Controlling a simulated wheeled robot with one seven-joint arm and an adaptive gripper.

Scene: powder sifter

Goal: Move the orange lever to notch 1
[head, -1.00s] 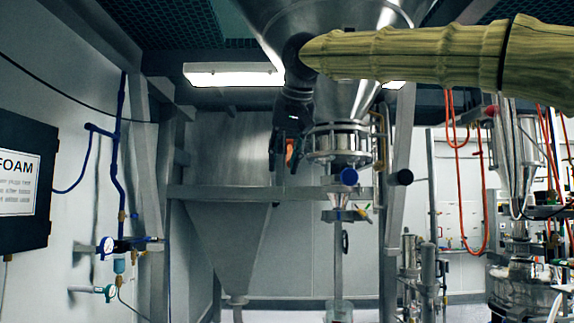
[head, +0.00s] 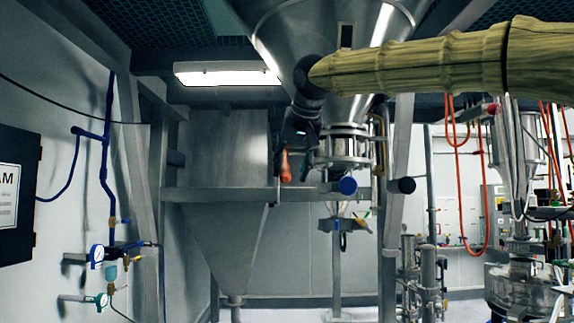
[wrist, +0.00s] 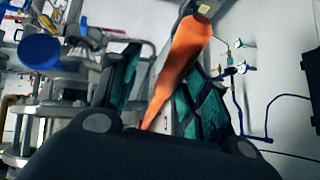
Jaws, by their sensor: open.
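The orange lever (head: 284,167) hangs down beside the metal sifter under the large hopper in the head view. My gripper (head: 294,172) is around the lever's height there, pointing down, with dark fingers partly over it. In the wrist view the orange lever (wrist: 183,65) runs slantwise between the two fingers of my open gripper (wrist: 165,85), closer to the right finger. I cannot tell whether that finger touches it. The notches are not legible in either view.
The clamped sifter body (head: 345,145) is just right of my gripper. A horizontal steel beam (head: 230,194) passes close by, with a blue round cap (head: 348,186) near it. Blue pipes and gauges (head: 97,254) are on the left wall.

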